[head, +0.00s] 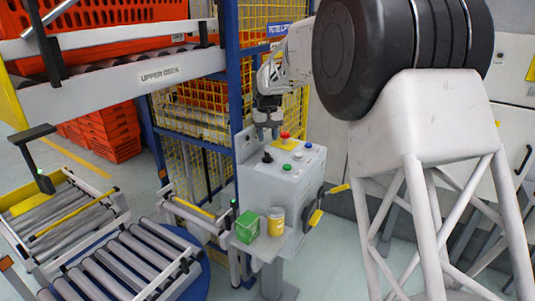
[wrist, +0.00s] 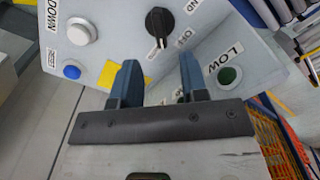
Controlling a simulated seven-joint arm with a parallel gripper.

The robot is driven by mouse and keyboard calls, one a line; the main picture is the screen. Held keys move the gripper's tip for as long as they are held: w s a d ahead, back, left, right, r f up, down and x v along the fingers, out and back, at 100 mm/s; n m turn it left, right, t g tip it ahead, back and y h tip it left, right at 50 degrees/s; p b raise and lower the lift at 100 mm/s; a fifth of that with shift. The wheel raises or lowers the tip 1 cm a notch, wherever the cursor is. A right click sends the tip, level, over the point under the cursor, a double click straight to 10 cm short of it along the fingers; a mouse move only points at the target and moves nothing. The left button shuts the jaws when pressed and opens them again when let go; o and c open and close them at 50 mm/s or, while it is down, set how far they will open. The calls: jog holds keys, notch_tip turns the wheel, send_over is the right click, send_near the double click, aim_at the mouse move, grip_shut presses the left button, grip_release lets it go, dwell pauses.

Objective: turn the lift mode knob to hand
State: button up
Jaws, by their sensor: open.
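The control box (head: 280,185) stands on a post right of the blue-framed cage. A black knob (head: 267,157) sits on its sloped top; it also shows in the wrist view (wrist: 160,24), with small white labels around it that I cannot read surely. My gripper (head: 267,136) is above the box, pointing down. In the wrist view my gripper's two blue fingers (wrist: 158,68) are apart and empty. The knob lies beyond the fingertips, roughly between them and not touched.
A red button (head: 285,135) on a yellow base rises beside the knob. In the wrist view a white button (wrist: 80,32) by a "DOWN" label, a blue button (wrist: 71,72) and a green lamp or button (wrist: 228,76) by "LOW" surround it. A green box (head: 247,227) and yellow can (head: 276,221) stand below.

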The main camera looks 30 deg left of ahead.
aim_at(267, 153)
jog(key=shift+f, duration=3.7)
grip_shut()
